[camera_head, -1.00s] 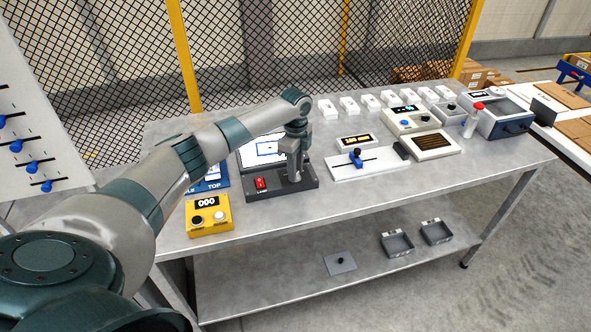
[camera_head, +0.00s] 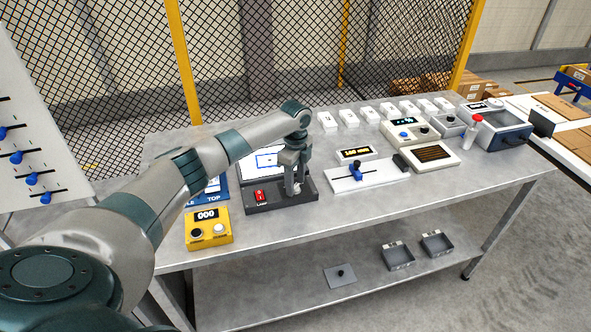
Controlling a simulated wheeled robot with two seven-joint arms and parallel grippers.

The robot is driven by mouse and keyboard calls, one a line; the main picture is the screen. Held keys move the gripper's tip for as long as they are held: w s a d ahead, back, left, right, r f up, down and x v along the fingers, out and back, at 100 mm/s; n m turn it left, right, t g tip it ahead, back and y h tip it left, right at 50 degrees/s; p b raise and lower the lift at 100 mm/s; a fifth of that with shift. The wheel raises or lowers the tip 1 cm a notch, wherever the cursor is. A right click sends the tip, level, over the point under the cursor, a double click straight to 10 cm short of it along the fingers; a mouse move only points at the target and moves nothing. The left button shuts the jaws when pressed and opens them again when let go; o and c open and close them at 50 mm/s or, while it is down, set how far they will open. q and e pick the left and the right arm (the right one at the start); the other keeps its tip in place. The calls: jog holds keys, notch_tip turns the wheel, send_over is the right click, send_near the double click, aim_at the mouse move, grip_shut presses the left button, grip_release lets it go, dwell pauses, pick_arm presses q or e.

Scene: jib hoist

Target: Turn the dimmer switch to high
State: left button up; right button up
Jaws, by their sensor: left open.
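A dark grey box (camera_head: 269,203) with a red rocker switch (camera_head: 260,196) labelled LAMP lies on the bench, with a light screen (camera_head: 264,160) behind it. My left gripper (camera_head: 292,190) points down over the right part of this box, with its fingers close to the top. It is open. Whatever control is under the fingers is mostly hidden, so I cannot tell the dimmer's setting or whether the fingers touch it. My right gripper is not in view.
A yellow box (camera_head: 208,229) with a counter stands left of the dark box. The bench front (camera_head: 400,204) is clear.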

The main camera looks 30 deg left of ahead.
aim_at(296, 186)
pick_arm(q)
notch_tip(296, 186, up, 17)
jog(key=b, duration=0.5)
jog(key=shift+r+b, duration=0.2)
jog(key=shift+b, duration=0.2)
